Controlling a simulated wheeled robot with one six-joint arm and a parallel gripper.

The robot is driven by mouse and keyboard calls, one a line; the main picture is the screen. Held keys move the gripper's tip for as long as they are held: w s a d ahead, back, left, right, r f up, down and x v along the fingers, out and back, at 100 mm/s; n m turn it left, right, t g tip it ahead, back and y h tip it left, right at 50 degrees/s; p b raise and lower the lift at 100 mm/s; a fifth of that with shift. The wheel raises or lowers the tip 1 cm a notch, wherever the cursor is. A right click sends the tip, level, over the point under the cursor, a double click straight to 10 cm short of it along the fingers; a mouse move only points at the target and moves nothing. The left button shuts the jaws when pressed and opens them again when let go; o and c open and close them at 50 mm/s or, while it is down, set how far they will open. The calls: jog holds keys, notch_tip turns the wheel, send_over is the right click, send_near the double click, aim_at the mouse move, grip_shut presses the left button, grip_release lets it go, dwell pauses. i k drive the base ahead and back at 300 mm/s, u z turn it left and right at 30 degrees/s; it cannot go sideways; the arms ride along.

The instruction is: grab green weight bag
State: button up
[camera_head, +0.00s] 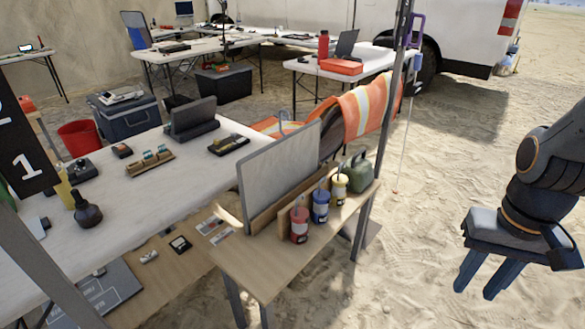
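The green weight bag (359,174) appears to be the squat dark green item with a small handle on top. It stands at the far right end of a small wooden table (268,264), just right of a yellow-and-white canister. My gripper (475,293) hangs over the sand at the right, well apart from the bag and the table. It points downward, its two dark fingers are spread, and nothing is between them.
Red (299,225), blue (321,206) and yellow (339,190) canisters stand in a row left of the bag. A grey upright panel (280,170) stands behind them. A thin dark pole (383,125) rises close to the bag. Open sand lies between table and gripper.

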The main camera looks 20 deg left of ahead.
aim_at(360, 170)
jog(key=u, duration=0.55)
jog(key=i, duration=1.4)
jog(key=z, duration=0.05)
